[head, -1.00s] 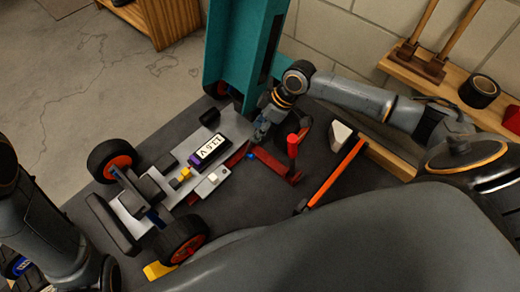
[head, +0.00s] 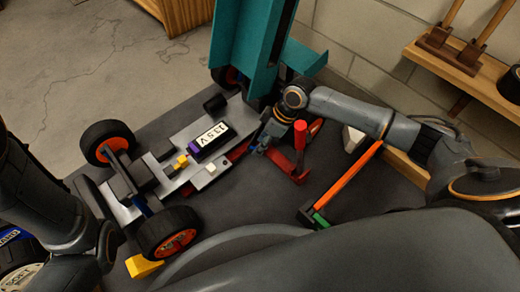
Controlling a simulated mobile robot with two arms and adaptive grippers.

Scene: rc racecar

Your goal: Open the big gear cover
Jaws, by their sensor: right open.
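The RC car chassis (head: 218,167) lies on the dark work surface, with black wheels that have orange hubs. It carries a purple and white battery labelled "13.5 V" (head: 209,141). My right gripper (head: 262,143) is open, pointing down at the right end of the chassis, by dark red parts (head: 238,150). A red part with an upright red handle (head: 301,148) stands just right of it; I cannot tell whether they touch. I cannot make out the big gear cover for certain; the gripper and the teal panel may hide it. My left arm shows at left, its gripper out of view.
A tall teal panel (head: 240,55) rises behind the right end of the car. An orange-edged bar (head: 345,185) lies right of the red handle. A yellow block (head: 144,266) is near the front wheel. A wall shelf (head: 470,70) is at upper right.

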